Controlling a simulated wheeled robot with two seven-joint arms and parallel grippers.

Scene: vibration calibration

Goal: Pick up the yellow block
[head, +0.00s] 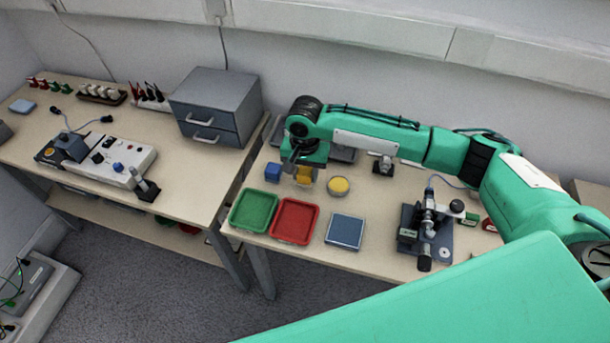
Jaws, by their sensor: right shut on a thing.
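My right gripper (304,178) points down and is shut on the yellow block. The fingers are small in the head view, and I cannot tell whether the block touches the table. A blue block (273,172) stands just left of it. A round yellow-topped object (339,186) lies just to the right. My left gripper does not show.
A green tray (232,224), a red tray (275,234) and a blue-grey pad (345,231) line the table's front edge. A black instrument (425,232) stands to the right. A grey drawer cabinet (246,128) is on the left table. A gap separates the tables.

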